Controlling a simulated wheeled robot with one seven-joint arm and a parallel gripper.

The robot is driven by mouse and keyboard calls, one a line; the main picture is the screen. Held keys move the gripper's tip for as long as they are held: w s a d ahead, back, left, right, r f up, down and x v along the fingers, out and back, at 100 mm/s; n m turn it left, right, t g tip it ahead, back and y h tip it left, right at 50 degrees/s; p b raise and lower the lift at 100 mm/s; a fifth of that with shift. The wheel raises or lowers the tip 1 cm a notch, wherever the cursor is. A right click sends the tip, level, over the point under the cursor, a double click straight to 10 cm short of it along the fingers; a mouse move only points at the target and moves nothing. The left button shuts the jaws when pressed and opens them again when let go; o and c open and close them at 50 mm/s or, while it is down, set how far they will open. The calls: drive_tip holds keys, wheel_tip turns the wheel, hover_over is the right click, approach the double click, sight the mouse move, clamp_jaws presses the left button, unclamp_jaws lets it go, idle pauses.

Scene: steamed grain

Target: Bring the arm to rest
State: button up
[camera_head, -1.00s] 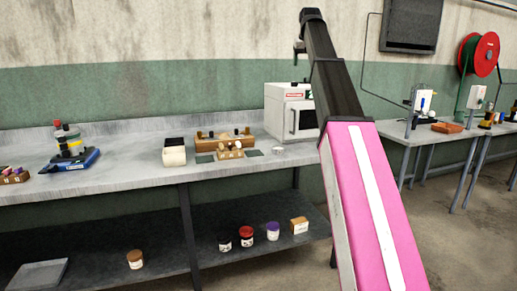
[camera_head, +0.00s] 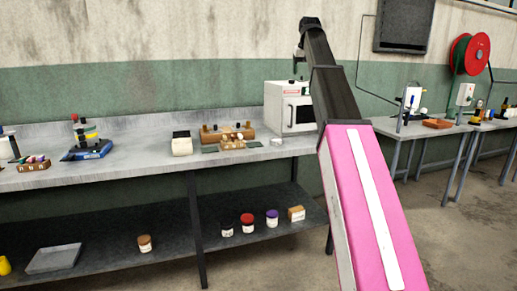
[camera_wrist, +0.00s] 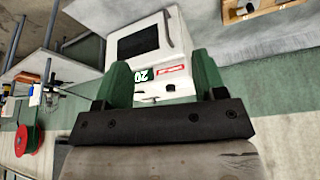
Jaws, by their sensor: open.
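My arm is raised in the head view, with its black upper links angled up and slightly left above the bench. Its end is at the top and the fingers are hard to make out there. In the wrist view my gripper (camera_wrist: 164,78) shows two green fingers set wide apart, with nothing held between them. Beyond the fingers is a white oven-like box (camera_wrist: 150,45) with a dark window, seen upside down. The same box (camera_head: 288,105) stands on the bench in the head view, partly hidden behind my arm.
The grey bench (camera_head: 130,172) holds a white container (camera_head: 182,145), a wooden rack (camera_head: 228,132) and a blue-based device (camera_head: 88,148). A second table (camera_head: 440,132) stands right. Floor shows at the lower right.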

drive_tip(key=s+f+g, duration=0.1)
drive_tip(key=s+f, duration=0.2)
drive_tip(key=f, duration=1.1)
drive_tip(key=s+f, duration=0.3)
drive_tip(key=f, duration=1.1)
drive_tip(key=s+f+g, duration=0.1)
drive_tip(key=s+f, duration=0.2)
drive_tip(key=f, duration=1)
drive_tip(key=s+f+g, duration=0.2)
drive_tip(key=s+f, duration=2.2)
drive_tip(key=f, duration=0.3)
drive_tip(key=shift+f+m, duration=0.25)
drive_tip(key=shift+m, duration=0.05)
